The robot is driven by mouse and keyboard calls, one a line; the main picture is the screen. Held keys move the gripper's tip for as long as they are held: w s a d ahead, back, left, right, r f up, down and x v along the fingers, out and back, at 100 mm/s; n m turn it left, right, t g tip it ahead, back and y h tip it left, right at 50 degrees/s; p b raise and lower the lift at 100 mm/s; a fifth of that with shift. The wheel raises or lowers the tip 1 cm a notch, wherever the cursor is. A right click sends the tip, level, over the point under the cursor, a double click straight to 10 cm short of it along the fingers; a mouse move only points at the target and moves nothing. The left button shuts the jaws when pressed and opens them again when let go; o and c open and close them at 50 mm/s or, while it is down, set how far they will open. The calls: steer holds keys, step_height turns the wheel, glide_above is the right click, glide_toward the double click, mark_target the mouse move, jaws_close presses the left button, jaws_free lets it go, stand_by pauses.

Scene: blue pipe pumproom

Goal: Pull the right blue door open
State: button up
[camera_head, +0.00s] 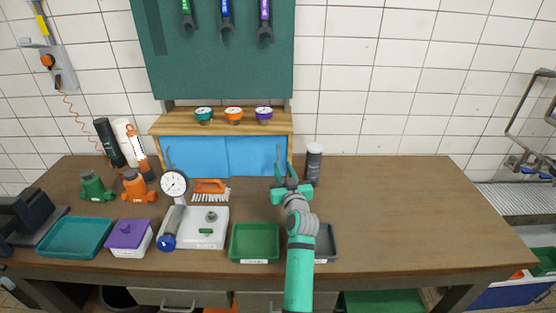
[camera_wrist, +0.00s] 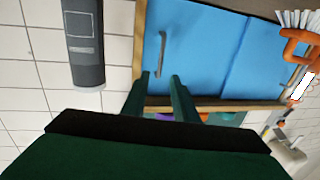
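The right blue door (camera_head: 250,155) is the right half of the front of a low wooden cabinet at the back of the bench. It looks shut. In the wrist view, which is turned over, this door (camera_wrist: 190,50) is on the left and carries a grey bar handle (camera_wrist: 162,52) near its outer edge. My gripper (camera_head: 285,160) is in front of the door's right end, open and empty. In the wrist view the handle's lower end shows between the fingertips of my gripper (camera_wrist: 160,77); whether they reach it in depth I cannot tell.
The left blue door (camera_head: 193,156) is beside it. A dark canister (camera_head: 313,163) stands close right of my gripper. An orange brush (camera_head: 210,187) lies in front of the cabinet. A green tray (camera_head: 255,243) is nearer. The bench's right side is clear.

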mark_target(278, 155)
steer(key=shift+w+a, duration=0.2)
steer(key=shift+w, duration=0.85)
steer(key=shift+w+a, duration=0.15)
steer(key=shift+w, duration=0.9)
steer(key=shift+w+a, duration=0.2)
steer(key=shift+w, duration=0.85)
jaws_close()
